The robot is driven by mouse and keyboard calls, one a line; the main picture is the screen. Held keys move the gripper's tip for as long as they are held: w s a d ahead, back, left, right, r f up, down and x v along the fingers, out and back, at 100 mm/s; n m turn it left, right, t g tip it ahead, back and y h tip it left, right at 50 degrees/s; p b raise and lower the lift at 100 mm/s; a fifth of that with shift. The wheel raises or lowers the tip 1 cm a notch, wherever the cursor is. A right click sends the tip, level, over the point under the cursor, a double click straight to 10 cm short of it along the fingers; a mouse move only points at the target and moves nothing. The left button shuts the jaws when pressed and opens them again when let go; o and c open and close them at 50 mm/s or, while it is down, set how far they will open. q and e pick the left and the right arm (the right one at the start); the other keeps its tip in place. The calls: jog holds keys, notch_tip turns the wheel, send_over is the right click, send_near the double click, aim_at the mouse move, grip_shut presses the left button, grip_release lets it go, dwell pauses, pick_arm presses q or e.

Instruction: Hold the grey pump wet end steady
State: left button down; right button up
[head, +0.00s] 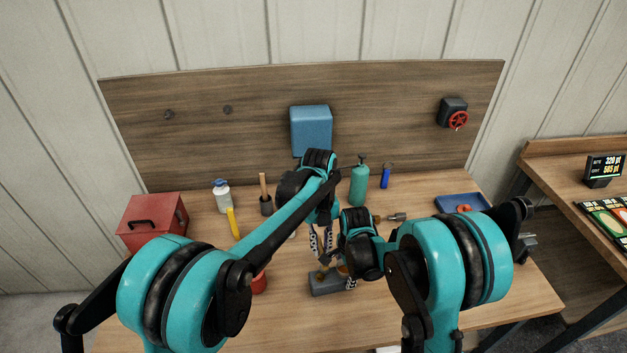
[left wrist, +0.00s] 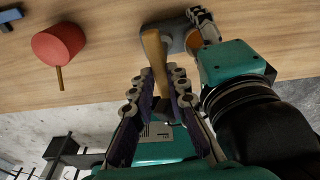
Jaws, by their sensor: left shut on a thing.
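The grey block-like piece (head: 328,284), which I take for the pump wet end, lies on the bench in front of me. It also shows at the top of the left wrist view (left wrist: 172,24). A tan, rod-like part (left wrist: 155,62) stands up from it. My left gripper (head: 321,256) reaches down from above, its fingers closed around the tan part. Whether that part is one with the grey piece I cannot tell. My right gripper (left wrist: 204,26) is low at the grey piece's other side, beside an orange round part (left wrist: 194,40). Its fingers are mostly hidden.
A red round piece (head: 260,284) with a tan stick lies left of the grey piece. A red toolbox (head: 152,218), white bottle (head: 222,197), yellow piece (head: 233,222), green bottle (head: 359,183) and blue tray (head: 450,201) stand further back. The bench's front left is bare.

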jog(key=shift+r, duration=0.25)
jog(key=shift+r, duration=0.55)
jog(key=o, duration=0.9)
jog(key=shift+c, duration=0.2)
jog(key=shift+r, duration=0.1)
notch_tip(320, 180, up, 8)
jog(key=shift+s, duration=0.3)
